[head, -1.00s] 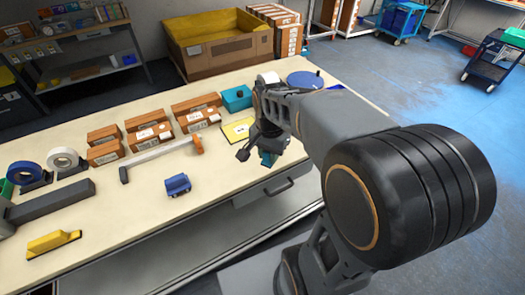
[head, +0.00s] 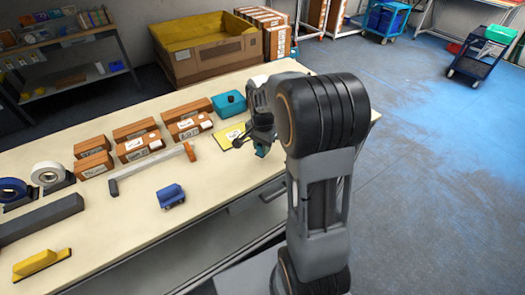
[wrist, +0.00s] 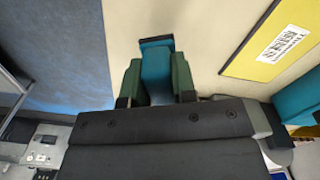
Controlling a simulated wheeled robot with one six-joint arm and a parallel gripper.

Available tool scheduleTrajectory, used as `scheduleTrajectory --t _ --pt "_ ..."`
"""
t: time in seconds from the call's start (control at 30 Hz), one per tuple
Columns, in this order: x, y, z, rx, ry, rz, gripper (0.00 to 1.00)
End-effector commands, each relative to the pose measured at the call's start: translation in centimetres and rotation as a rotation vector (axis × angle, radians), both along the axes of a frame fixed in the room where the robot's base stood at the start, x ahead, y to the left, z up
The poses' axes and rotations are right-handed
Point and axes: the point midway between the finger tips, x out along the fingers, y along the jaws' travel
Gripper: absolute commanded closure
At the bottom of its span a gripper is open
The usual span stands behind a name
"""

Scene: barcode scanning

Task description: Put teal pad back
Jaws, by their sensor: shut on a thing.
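The teal pad (wrist: 156,62) is a small teal block between the two dark green fingers of my gripper (wrist: 156,82) in the wrist view. My gripper (head: 258,146) is shut on it. In the head view a bit of the teal pad (head: 262,150) shows below the gripper, over the right part of the bench near its front edge. The rest of it is hidden by the gripper. In the wrist view the pad is over the pale bench top near its edge; I cannot tell whether it touches.
A yellow labelled sheet (head: 228,137) lies beside the gripper, with a teal box (head: 229,103) behind it. Several brown cartons (head: 140,146), a grey bar with an orange end (head: 150,170) and a blue block (head: 171,196) are farther left. The bench's front middle (head: 125,235) is clear.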

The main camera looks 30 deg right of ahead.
Motion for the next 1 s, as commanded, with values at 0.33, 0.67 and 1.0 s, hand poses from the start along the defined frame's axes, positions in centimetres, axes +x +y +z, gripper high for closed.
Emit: scheduleTrajectory --t 0.33,0.67,1.0 --pt "0.9 -0.4 -1.8 0.001 0.003 0.000 1.00" --pt "0.9 -0.4 -4.2 0.000 -0.001 0.000 1.00" --pt "0.9 -0.4 -4.5 0.000 -0.001 0.000 0.69"
